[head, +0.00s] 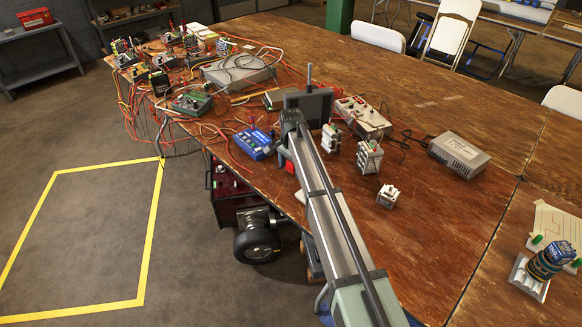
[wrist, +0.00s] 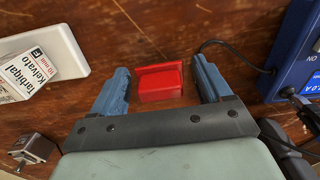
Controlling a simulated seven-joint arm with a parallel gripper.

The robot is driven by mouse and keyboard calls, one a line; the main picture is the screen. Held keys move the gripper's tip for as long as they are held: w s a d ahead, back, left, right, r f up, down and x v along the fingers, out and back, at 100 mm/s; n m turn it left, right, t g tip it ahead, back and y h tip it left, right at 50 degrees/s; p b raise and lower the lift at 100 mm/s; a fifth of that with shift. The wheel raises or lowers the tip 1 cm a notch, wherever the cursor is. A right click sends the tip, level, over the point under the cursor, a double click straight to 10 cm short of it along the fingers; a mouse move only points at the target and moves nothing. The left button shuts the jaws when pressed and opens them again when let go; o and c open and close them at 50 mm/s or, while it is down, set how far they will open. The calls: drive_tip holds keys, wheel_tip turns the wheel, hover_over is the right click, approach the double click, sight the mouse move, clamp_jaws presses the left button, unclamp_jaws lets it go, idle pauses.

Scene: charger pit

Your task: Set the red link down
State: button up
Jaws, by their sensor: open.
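The red link (wrist: 160,82) is a small bright red block with a raised back edge, seen in the wrist view against the brown wooden table. My gripper (wrist: 160,66) is open, with one blue finger on each side of it. Gaps show between the link and both fingers, wider on the right. I cannot tell whether the link rests fully on the wood. In the head view a red patch (head: 289,168) shows beside my arm near the table's front edge; my arm hides most of that spot.
In the wrist view, a blue device (wrist: 295,55) with a black cable is close on the right, and a white printed box (wrist: 27,78) is at left. The head view shows a blue meter (head: 254,144), white modules (head: 369,157) and tangled wires.

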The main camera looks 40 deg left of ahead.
sight(291, 163)
wheel_tip(291, 163, up, 12)
idle(0.6)
